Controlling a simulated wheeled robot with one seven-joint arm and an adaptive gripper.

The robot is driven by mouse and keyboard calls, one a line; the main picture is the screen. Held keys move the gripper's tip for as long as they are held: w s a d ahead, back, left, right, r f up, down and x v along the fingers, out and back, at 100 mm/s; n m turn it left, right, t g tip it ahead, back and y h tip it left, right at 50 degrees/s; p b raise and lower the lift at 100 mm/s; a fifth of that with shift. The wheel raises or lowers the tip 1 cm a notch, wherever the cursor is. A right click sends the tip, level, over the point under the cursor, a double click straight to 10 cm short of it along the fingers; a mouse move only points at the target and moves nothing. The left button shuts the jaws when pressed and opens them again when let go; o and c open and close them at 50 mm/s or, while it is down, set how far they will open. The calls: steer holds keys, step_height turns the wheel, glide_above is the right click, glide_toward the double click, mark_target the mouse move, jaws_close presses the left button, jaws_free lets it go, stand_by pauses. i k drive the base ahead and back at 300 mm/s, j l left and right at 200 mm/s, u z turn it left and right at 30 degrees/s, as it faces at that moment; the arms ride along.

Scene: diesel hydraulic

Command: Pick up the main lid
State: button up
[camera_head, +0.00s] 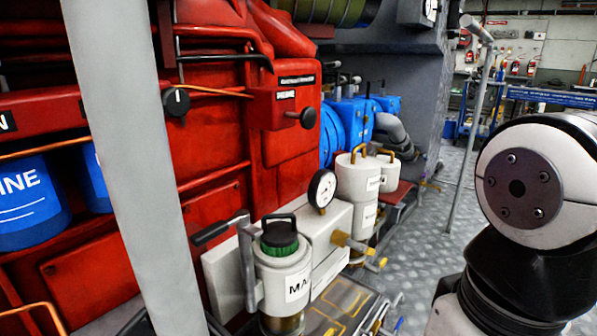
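The main lid (280,238) appears to be the dark cap with a green ribbed band and a black loop handle. It sits on top of a white canister (272,285) labelled "MA…", the rest of the label turned out of sight. A lever with a dark grip (217,230) stands at the canister's left side. Only a part of my own arm, white and black, shows at the right edge. My gripper is not in view, so its state and distance to the lid do not show.
A pale grey post (122,150) crosses the left foreground. A red engine (215,120) fills the left and middle. A round gauge (322,188) and other white canisters (362,185) stand behind the lid. Patterned metal floor (425,235) is open to the right.

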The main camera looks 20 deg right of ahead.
mark_target(391, 167)
steer(key=z, duration=0.55)
steer(key=i+l+u, duration=0.5)
steer(key=l, duration=0.25)
steer(key=i+l+u, duration=0.25)
steer(key=l, duration=0.2)
